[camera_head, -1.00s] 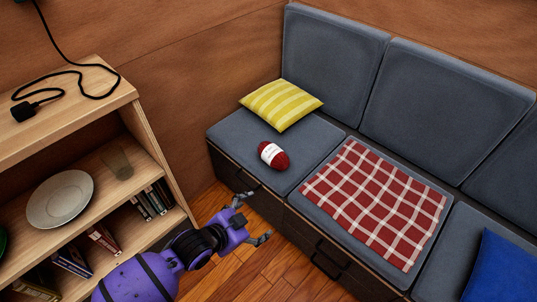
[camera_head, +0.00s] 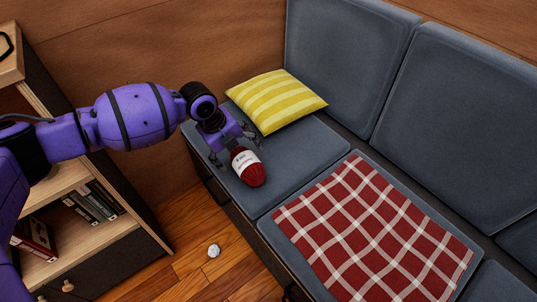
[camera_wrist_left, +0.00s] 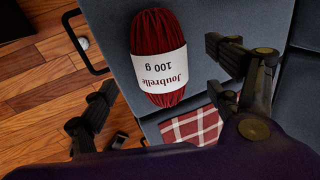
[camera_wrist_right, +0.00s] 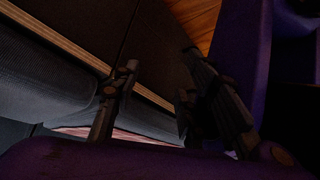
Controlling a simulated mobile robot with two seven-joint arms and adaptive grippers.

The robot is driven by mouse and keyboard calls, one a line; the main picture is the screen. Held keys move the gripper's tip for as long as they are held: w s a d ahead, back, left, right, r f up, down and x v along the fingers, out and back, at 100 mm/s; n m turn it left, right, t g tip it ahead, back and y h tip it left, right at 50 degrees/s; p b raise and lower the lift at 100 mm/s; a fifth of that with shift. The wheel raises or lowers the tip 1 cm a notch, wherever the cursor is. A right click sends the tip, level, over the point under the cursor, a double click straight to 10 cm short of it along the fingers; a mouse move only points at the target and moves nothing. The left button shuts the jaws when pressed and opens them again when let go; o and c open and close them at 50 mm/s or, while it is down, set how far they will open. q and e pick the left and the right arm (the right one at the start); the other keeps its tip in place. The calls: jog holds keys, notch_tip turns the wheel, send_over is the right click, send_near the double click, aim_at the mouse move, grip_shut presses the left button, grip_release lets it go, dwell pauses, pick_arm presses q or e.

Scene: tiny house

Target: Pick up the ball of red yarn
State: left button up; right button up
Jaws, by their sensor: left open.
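The ball of red yarn (camera_head: 252,174) lies on the grey bench cushion, with a white paper band around it. It also shows in the left wrist view (camera_wrist_left: 158,62), where the band reads "Joubrelle 100 g". My left gripper (camera_head: 232,152) is at the yarn's upper end in the head view, above the cushion. In the left wrist view its fingers (camera_wrist_left: 160,85) are open, one to either side of the yarn, with gaps between. My right gripper (camera_wrist_right: 150,95) shows only in the right wrist view. Its fingers stand apart with nothing seen between them.
A yellow striped pillow (camera_head: 276,101) lies just behind the yarn. A red checked blanket (camera_head: 375,232) covers the cushion to the right. A wooden shelf (camera_head: 105,240) stands at the left. A small white ball (camera_head: 214,251) lies on the wooden floor.

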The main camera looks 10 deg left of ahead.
aim_at(241, 160)
pick_arm(q)
jog(key=shift+s+a+f+m, duration=0.1)
jog(key=shift+s+a+m, duration=0.1)
jog(key=shift+s+m, duration=0.1)
jog(key=shift+s+f, duration=0.1)
jog(key=shift+f, duration=0.2)
jog(key=b+x, duration=0.1)
jog(key=x, duration=0.1)
jog(key=shift+w+d+f, duration=0.2)
jog(key=shift+w+f, duration=0.05)
jog(key=b+x, duration=0.1)
jog(key=x, duration=0.3)
jog(key=shift+w+d+f+b, duration=0.15)
jog(key=shift+d+b, duration=0.05)
jog(key=shift+b, duration=0.2)
jog(key=shift+c, duration=0.7)
jog(key=c, duration=1.2)
pick_arm(e)
jog(key=f, duration=0.2)
jog(key=shift+s+a+f, duration=0.2)
jog(key=shift+f, duration=0.15)
pick_arm(q)
jog(key=shift+o, duration=0.2)
